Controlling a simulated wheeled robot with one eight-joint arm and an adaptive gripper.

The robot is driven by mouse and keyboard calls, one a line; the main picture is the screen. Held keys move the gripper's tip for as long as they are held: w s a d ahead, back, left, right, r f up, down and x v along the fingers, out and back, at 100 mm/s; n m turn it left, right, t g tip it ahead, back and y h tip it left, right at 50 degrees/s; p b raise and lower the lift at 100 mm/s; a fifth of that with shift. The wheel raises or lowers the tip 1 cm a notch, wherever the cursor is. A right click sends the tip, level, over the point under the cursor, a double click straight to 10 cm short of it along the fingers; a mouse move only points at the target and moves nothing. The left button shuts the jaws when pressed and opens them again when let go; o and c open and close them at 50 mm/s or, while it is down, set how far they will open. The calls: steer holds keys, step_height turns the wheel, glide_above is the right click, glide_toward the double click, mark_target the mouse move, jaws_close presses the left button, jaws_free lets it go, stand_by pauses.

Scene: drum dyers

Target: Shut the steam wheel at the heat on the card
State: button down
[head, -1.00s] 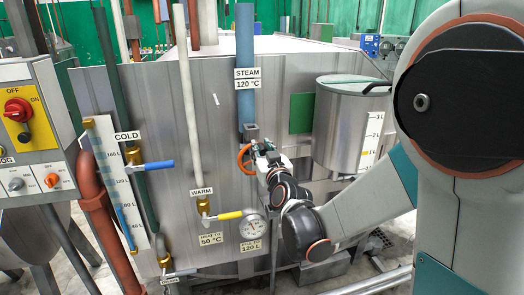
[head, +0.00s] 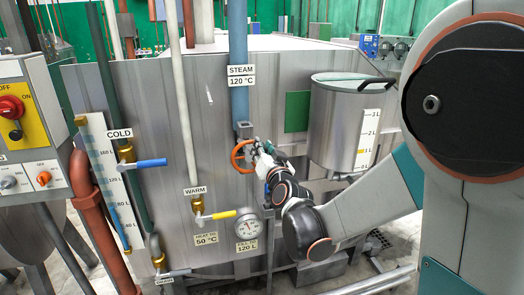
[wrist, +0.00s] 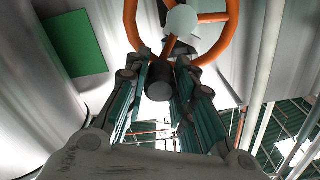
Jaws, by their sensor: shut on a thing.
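The orange steam wheel (head: 236,160) sits on the blue steam pipe (head: 238,80) below the "STEAM 120 °C" sign (head: 241,76). In the wrist view the wheel (wrist: 229,32) fills the top, with its pale hub and spokes showing. My gripper (head: 256,152) is at the wheel's right side. A card (head: 206,238) reads "HEAT TO 50 °C". The round dial (head: 248,227) beside it is too small to read.
A yellow-handled WARM valve (head: 222,215) and a blue-handled COLD valve (head: 150,163) are on pipes to the left. A lidded metal pot (head: 345,125) hangs right of my gripper. A "FILL TO 120 L" card (head: 246,246) is under the dial.

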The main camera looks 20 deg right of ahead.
steer(key=shift+d+f+m, duration=0.2)
steer(key=shift+m, duration=0.2)
steer(key=c, duration=1.3)
jaws_free()
steer(key=shift+c, duration=0.2)
steer(key=shift+s, duration=0.1)
steer(key=s, duration=1.2)
